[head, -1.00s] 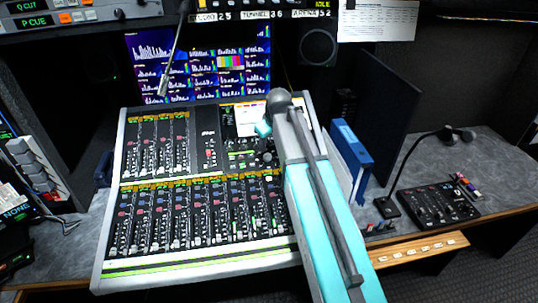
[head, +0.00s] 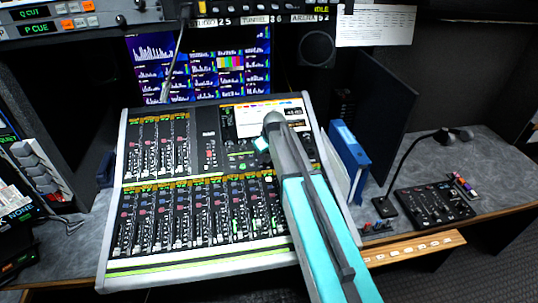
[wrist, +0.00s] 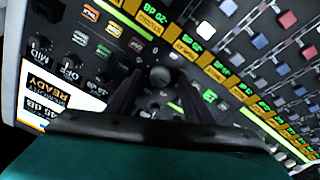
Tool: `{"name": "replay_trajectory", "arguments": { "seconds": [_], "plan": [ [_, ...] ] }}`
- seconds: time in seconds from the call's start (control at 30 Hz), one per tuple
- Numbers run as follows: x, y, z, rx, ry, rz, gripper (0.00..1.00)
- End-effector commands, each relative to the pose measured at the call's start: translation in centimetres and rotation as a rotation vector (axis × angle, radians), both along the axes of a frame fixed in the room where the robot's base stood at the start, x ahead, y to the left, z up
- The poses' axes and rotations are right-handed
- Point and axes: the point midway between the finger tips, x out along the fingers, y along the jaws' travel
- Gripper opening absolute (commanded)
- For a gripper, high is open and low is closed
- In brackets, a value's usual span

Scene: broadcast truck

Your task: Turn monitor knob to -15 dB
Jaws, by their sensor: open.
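A round dark knob (wrist: 160,76) on the mixing console shows in the wrist view, at the middle. My gripper (wrist: 159,88) is open, with one dark finger on each side of the knob. I cannot tell whether the fingers touch it. A white readout (wrist: 55,95) at the left of the wrist view is upside down; it reads READY and what looks like 48 dB. In the head view, my gripper (head: 262,143) is over the upper right part of the console (head: 118,230), and my arm hides the knob area.
The console screen (head: 247,118) is partly clear of my arm. Blue binders (head: 350,150) stand close to the right of it. A small black control box with a gooseneck microphone (head: 432,204) sits farther right. Monitors (head: 200,65) stand behind the console.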

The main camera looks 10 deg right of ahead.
Motion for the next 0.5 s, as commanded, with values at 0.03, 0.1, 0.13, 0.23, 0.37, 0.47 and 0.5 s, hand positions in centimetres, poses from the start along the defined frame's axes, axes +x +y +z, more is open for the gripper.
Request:
{"name": "replay_trajectory", "arguments": {
  "seconds": [0.03, 0.1, 0.13, 0.23, 0.37, 0.47, 0.5],
  "plan": [
    [0.2, 0.0, -0.3, 0.0, 0.002, 0.0, 0.47],
    [0.4, 0.0, -0.8, 0.0, 0.001, 0.0, 0.47],
    [0.5, 0.1, -1.0, 0.0, 0.001, 0.0, 0.47],
    [0.7, 0.1, -1.3, 0.0, 0.0, 0.001, 0.47],
    [0.7, 0.1, -1.6, 0.0, 0.0, 0.001, 0.47],
    [0.7, 0.1, -1.6, 0.0, 0.0, 0.001, 0.47],
    [0.7, 0.1, -1.6, 0.0, 0.0, 0.001, 0.47]
  ]
}}
